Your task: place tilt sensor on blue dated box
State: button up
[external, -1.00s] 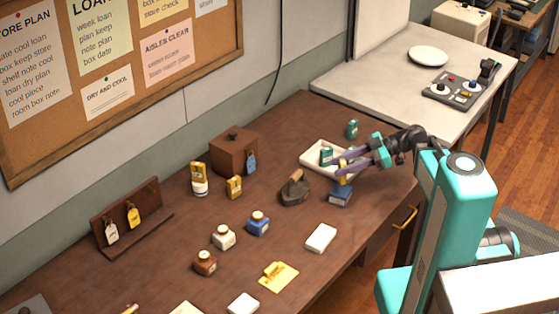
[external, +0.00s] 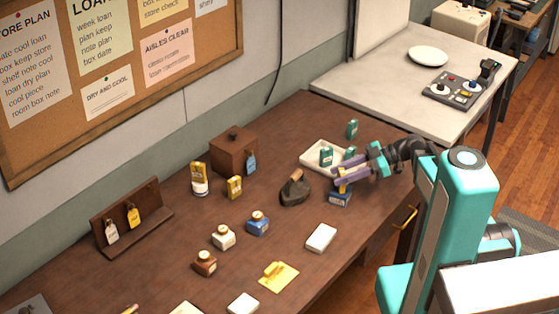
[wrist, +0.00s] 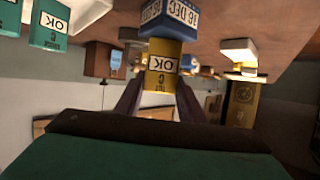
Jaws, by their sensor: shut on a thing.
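My gripper (external: 341,179) is shut on a small yellow tilt sensor (wrist: 161,68), which carries a white OK label and shows between the fingers in the wrist view. The blue dated box (external: 339,199) stands near the right edge of the brown table. In the wrist view, which looks upside down, the blue box (wrist: 172,16) shows a white date label reading 16 DEC. The sensor is right over the top of the box; I cannot tell whether they touch. The fingers partly hide the sensor in the external view.
A white tray (external: 312,163) with teal sensors (external: 326,157) lies just behind the box. Another teal sensor (external: 352,128) stands beyond it. A dark iron-like object (external: 295,192) stands to the left, and a white block (external: 321,238) lies in front.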

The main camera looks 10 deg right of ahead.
jog(key=shift+f, duration=0.15)
jog(key=o, duration=1.1)
jog(key=shift+r, duration=0.25)
jog(key=shift+d, duration=0.3)
jog(key=shift+b+v, duration=2.45)
jog(key=shift+v, duration=3.25)
